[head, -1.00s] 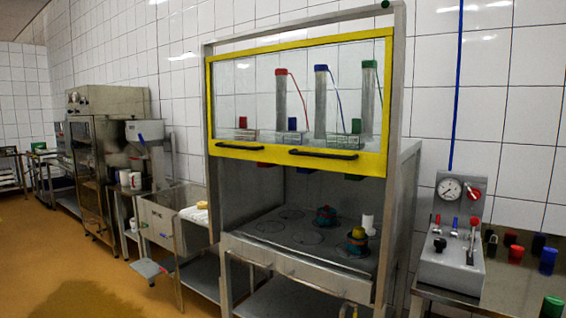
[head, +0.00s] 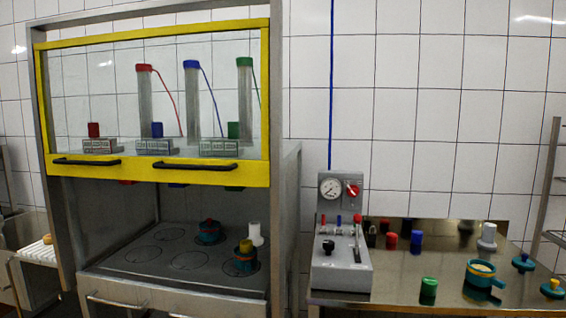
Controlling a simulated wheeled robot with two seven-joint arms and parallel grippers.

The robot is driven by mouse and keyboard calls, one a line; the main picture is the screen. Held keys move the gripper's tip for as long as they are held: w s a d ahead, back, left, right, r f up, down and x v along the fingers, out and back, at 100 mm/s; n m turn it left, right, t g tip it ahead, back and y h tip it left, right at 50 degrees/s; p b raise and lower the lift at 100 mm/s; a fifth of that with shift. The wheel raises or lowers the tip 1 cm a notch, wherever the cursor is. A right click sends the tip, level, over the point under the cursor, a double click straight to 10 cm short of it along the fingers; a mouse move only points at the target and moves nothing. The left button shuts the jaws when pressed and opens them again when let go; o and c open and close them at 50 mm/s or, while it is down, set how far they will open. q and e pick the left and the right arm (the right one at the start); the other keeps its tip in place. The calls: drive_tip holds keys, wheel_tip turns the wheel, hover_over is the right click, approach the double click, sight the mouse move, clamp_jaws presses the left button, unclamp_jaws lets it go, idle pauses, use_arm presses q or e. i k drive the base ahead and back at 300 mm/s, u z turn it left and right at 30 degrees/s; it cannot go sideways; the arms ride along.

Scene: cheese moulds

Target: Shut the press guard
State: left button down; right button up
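The press guard (head: 225,172) is a clear panel in a yellow frame, with two black handles (head: 195,165) on its lower bar. It is raised, covering the upper part of the press (head: 280,120), and the space below it is open. Inside, on the press bed (head: 143,255), stand a teal mould with a red top (head: 208,232), a teal mould with a yellow top (head: 245,258) and a white cylinder (head: 255,233). Behind the panel are three cylinders with red, blue and green caps. Neither of my grippers is in view.
A control box (head: 341,262) with a gauge and levers stands right of the press. The steel table (head: 455,295) there holds red, blue and green cylinders, a teal mould (head: 484,275) and teal lids. A white board (head: 38,252) is at the left.

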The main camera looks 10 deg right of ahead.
sight(242, 172)
drive_tip(key=z, duration=0.3)
drive_tip(key=i, duration=0.9)
drive_tip(key=u, duration=0.1)
